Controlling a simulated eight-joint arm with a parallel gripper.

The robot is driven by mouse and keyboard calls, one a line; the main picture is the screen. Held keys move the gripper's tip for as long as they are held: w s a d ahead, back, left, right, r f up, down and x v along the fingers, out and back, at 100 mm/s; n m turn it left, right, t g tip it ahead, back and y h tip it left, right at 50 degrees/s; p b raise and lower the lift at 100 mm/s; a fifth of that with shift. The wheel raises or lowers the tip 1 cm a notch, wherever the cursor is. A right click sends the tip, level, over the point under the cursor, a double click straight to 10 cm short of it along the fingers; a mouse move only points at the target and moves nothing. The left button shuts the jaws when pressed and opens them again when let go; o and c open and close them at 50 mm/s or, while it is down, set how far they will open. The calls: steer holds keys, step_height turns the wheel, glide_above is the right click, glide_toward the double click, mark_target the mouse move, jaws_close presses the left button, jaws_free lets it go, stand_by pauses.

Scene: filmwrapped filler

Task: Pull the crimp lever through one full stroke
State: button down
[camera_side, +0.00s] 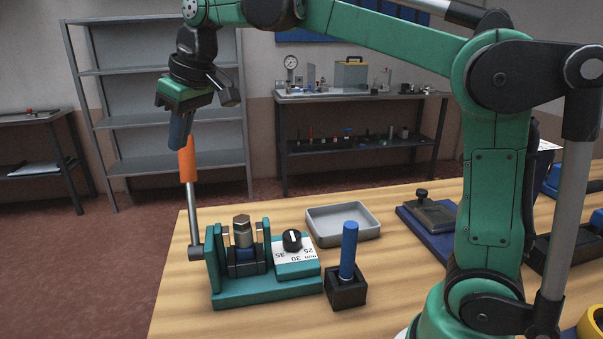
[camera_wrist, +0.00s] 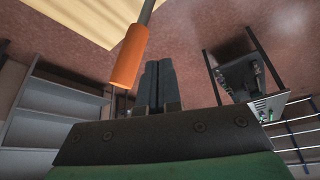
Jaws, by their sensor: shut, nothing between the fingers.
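The crimp lever (camera_side: 194,205) is a grey rod with an orange grip (camera_side: 187,159). It stands nearly upright at the left side of the teal crimping fixture (camera_side: 262,290) on the wooden bench. My gripper (camera_side: 178,140) is shut and empty, pointing down, with its fingertips close by the top of the orange grip in the side view. In the wrist view the orange grip (camera_wrist: 130,56) lies just left of my shut fingers (camera_wrist: 158,85), not between them. Whether the fingers touch the grip cannot be told. A brass-coloured hex fitting (camera_side: 242,231) stands upright in the fixture.
A blue rod in a black block (camera_side: 347,285) stands in front, and a grey tray (camera_side: 343,222) lies behind. The bench's left edge (camera_side: 168,270) is close to the lever.

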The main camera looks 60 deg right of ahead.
mark_target(191, 155)
stand_by(0.4)
steer(key=shift+w+d+f, duration=0.25)
steer(key=shift+f, duration=0.4)
steer(key=shift+w+d+f, duration=0.25)
steer(key=shift+f, duration=0.4)
steer(key=shift+w+d+f, duration=0.25)
steer(key=shift+f, duration=0.4)
steer(key=shift+d, duration=0.1)
steer(key=shift+w+d+f, duration=0.35)
steer(key=shift+w+d, duration=0.25)
steer(key=shift+w, duration=0.1)
steer(key=shift+w+d+f, duration=0.5)
steer(key=shift+w+d, duration=0.15)
steer(key=shift+d, duration=0.1)
